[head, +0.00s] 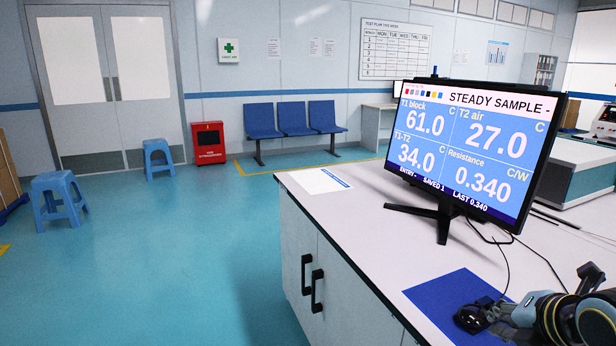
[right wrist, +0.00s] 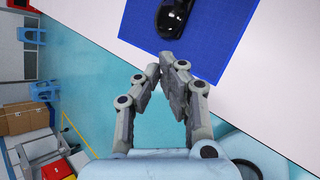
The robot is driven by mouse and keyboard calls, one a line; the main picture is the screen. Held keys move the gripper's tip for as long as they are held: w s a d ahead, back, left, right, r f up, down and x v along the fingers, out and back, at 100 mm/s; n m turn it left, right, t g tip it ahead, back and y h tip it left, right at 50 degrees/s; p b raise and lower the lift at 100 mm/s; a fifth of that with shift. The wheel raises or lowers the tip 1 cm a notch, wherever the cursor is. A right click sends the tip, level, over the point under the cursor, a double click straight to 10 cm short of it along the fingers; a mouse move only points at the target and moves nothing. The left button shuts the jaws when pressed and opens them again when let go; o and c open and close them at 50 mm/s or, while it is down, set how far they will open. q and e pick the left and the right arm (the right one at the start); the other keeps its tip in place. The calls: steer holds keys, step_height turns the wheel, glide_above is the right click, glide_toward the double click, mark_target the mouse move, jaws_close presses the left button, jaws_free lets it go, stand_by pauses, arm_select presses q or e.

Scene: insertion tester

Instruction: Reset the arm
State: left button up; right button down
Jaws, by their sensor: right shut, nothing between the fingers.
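My right gripper (head: 500,312) is at the lower right of the head view, beside a black computer mouse (head: 472,319) on a blue mat (head: 442,290). In the right wrist view, the fingers of my right gripper (right wrist: 167,68) are closed together with nothing between them. The mouse (right wrist: 172,18) lies on the blue mat (right wrist: 215,40) beyond the fingertips, apart from them in that view. My left gripper is in neither view.
A monitor (head: 465,150) showing "STEADY SAMPLE" stands on the white counter (head: 375,215), with cables trailing behind it. A paper card (head: 322,181) lies at the counter's left edge. Blue stools (head: 57,197) stand on the open floor at left.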

steer(key=s+a+r+m+g, duration=0.1)
steer(key=s+a+m+g, duration=0.15)
steer(key=s+m, duration=0.95)
steer(key=s+a+m+g, duration=0.1)
steer(key=s+m+g, duration=0.2)
steer(key=s+m, duration=1)
step_height(320, 180, down, 29)
steer(key=s+d+g+b, duration=0.1)
steer(key=s+d+b, duration=0.1)
steer(key=d+b, duration=0.1)
arm_select(q)
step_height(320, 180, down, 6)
steer(key=b, duration=0.3)
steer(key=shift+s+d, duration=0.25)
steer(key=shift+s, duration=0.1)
arm_select(e)
steer(key=s+f+g, duration=0.1)
steer(key=s+f, duration=1.7)
steer(key=f, duration=0.1)
steer(key=shift+d+f, duration=0.2)
steer(key=shift+d, duration=0.1)
